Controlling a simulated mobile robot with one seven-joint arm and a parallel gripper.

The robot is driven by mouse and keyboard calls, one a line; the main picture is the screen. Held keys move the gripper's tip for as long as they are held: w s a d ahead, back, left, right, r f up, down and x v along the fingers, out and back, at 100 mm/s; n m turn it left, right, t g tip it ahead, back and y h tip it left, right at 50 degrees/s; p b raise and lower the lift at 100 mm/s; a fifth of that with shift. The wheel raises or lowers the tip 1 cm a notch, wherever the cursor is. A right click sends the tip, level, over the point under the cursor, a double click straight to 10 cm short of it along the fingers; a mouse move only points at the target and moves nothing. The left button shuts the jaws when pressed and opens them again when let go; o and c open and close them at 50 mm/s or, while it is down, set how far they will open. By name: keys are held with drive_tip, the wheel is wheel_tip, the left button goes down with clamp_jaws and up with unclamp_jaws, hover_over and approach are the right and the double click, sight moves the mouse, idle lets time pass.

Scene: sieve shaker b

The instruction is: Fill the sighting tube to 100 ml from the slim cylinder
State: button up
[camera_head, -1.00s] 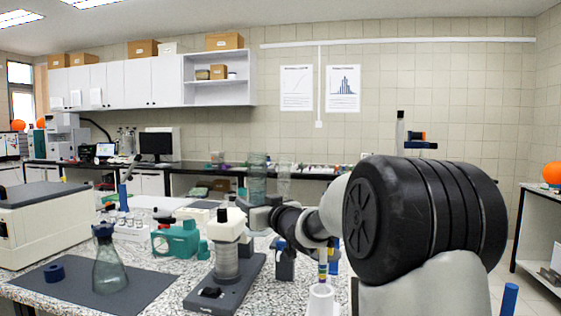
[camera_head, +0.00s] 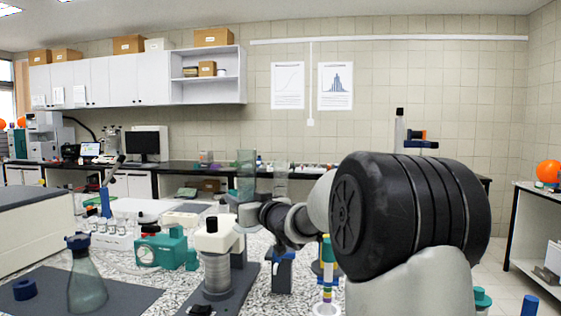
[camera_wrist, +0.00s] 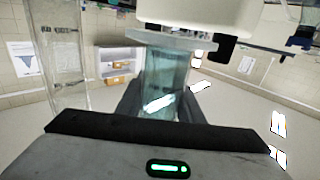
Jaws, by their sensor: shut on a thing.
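My gripper (camera_head: 248,214) is shut on an upright greenish glass cylinder (camera_head: 246,172), which I take for the slim cylinder. In the wrist view, which looks upside down, the same cylinder (camera_wrist: 165,75) stands between my dark fingers (camera_wrist: 165,102), with a pale flat plate at its end. A clearer glass tube (camera_head: 281,180), probably the sighting tube, stands just right of it in the head view. It shows at the left of the wrist view (camera_wrist: 60,50), apart from the held cylinder, with faint marks. I cannot read any liquid level.
A white-topped device with a ringed column (camera_head: 217,270) stands in front of my gripper. A colour-banded tube (camera_head: 327,268) stands right.

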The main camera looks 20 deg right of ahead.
drive_tip(key=shift+r, duration=0.2)
wheel_tip(320, 180, up, 6)
drive_tip(key=a+m+p, duration=0.2)
drive_tip(key=m+p, duration=0.7)
drive_tip(key=m, duration=0.1)
drive_tip(key=shift+s+a, duration=0.3)
drive_tip(key=shift+a, duration=0.1)
drive_tip(key=shift+a+m, duration=0.1)
drive_tip(key=shift+m, duration=0.3)
drive_tip(key=shift+s+a+r+m+p, duration=0.1)
drive_tip(key=shift+a+r+m+p, duration=0.1)
drive_tip(key=shift+r+m+p, duration=0.3)
drive_tip(key=shift+a+r+m+p, duration=0.2)
drive_tip(key=shift+r+m+p, duration=0.25)
drive_tip(key=shift+r, duration=0.1)
idle(1.1)
drive_tip(key=shift+a+r+m+p, duration=0.2)
drive_tip(key=shift+r+m+p, duration=0.65)
drive_tip(key=shift+r+p, duration=0.2)
idle(0.8)
